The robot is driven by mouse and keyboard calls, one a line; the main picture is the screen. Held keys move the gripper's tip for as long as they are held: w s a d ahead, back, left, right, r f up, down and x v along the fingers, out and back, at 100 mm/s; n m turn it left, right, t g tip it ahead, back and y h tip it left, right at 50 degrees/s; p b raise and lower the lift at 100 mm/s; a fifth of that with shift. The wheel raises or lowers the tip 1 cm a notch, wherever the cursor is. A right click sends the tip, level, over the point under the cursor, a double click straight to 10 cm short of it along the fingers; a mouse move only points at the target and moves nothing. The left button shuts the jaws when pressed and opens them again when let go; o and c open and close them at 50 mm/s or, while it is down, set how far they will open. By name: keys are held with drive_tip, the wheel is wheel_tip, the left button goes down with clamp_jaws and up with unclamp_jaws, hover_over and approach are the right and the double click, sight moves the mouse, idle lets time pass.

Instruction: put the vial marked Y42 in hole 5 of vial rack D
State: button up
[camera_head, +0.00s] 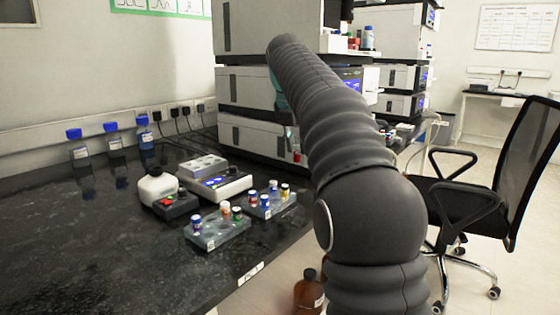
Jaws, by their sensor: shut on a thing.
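My arm rises from the lower right and bends over in front of the instrument stack. The markings on the vials and racks are too small to read, so I cannot tell which is Y42 or rack D. A small red thing (297,157) shows beside my arm; I cannot tell what it is.
A white device (158,187), a small dark block (177,206) and a flat instrument with a blue display (220,185) stand behind the racks. Blue-capped bottles (115,145) line the wall. A brown bottle (309,294) is below the bench edge. The left bench is clear.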

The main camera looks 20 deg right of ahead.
drive_tip(key=shift+m, duration=0.3)
drive_tip(key=shift+w+a+f, duration=0.75)
drive_tip(key=shift+a+f, duration=0.6)
drive_tip(key=shift+w+a+f, duration=0.8)
drive_tip(key=shift+a+f, duration=0.5)
drive_tip(key=shift+f, duration=0.1)
drive_tip(key=shift+w+a+f, duration=0.75)
drive_tip(key=shift+a+f, duration=0.6)
drive_tip(key=shift+f+b, duration=0.8)
drive_tip(key=shift+f, duration=0.1)
drive_tip(key=shift+p, duration=0.75)
drive_tip(key=shift+f, duration=1.05)
drive_tip(key=o, duration=1.2)
